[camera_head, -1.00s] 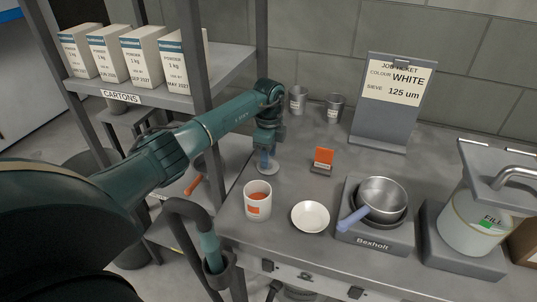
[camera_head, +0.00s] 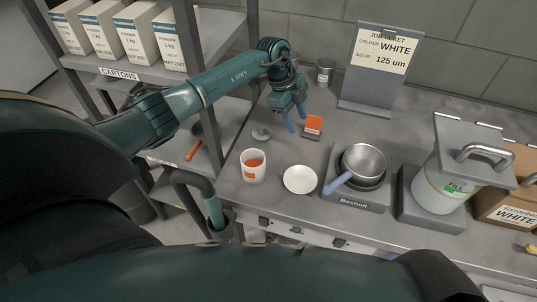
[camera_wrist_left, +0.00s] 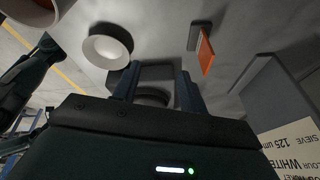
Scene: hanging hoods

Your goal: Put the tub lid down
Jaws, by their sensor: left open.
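The tub lid (camera_head: 261,133), a small grey disc with a raised knob, lies on the bench behind the tub. The white tub (camera_head: 253,167) stands open, with orange-red contents and an orange label. My left gripper (camera_head: 297,122) is above the bench to the right of the lid, apart from it, with its blue fingers spread and empty. The fingers also show in the left wrist view (camera_wrist_left: 156,88). I cannot make out the lid in the wrist view. My right gripper is not in view.
An orange card on a stand (camera_head: 313,127) is close beside my left gripper. A white dish (camera_head: 300,179), a pan on a scale (camera_head: 364,165), a lidded fill container (camera_head: 445,180) and a job ticket board (camera_head: 375,65) stand on the bench. Shelves with cartons (camera_head: 130,35) are left.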

